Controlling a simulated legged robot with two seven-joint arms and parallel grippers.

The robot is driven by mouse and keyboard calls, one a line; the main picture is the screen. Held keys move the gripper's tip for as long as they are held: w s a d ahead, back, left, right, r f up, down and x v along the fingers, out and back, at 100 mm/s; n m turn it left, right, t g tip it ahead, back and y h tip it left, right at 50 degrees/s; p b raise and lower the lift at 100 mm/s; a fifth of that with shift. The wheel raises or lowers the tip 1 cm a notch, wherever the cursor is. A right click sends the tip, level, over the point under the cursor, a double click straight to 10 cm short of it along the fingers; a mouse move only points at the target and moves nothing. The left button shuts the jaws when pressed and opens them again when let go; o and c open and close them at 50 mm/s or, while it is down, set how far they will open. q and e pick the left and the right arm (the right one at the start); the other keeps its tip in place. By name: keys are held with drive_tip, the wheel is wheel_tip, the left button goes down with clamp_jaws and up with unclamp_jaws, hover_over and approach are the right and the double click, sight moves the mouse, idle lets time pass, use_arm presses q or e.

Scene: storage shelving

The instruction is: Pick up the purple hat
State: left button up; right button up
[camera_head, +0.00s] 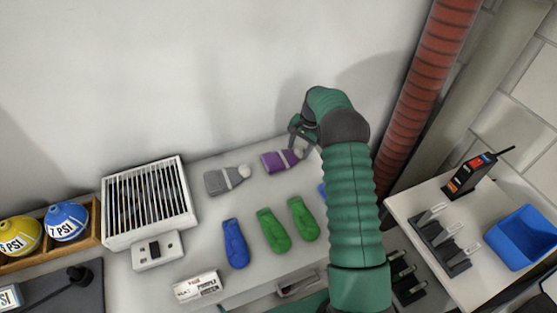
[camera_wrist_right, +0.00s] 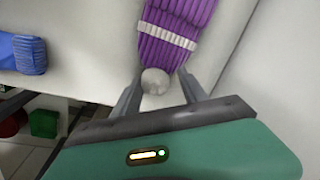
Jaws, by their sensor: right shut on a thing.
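The purple hat (camera_head: 279,160) is a knitted hat with a pale stripe and a pale pompom, lying on the white table near the back wall. My right gripper (camera_head: 297,142) is at its pompom end. In the right wrist view, the hat (camera_wrist_right: 180,22) extends away from me, and its pompom sits between the two fingers of my right gripper (camera_wrist_right: 157,84). The right gripper is shut on the pompom. My left gripper is not in view.
A grey hat (camera_head: 226,179) lies left of the purple one. A blue hat (camera_head: 235,243) and green hats (camera_head: 273,230) (camera_head: 303,218) lie nearer the front. A white vented box (camera_head: 148,200) stands left. A red ribbed pipe (camera_head: 420,95) rises at right.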

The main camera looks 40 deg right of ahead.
drive_tip(key=shift+s+a+f, duration=0.1)
drive_tip(key=shift+s+f, duration=0.05)
drive_tip(key=c, duration=0.5)
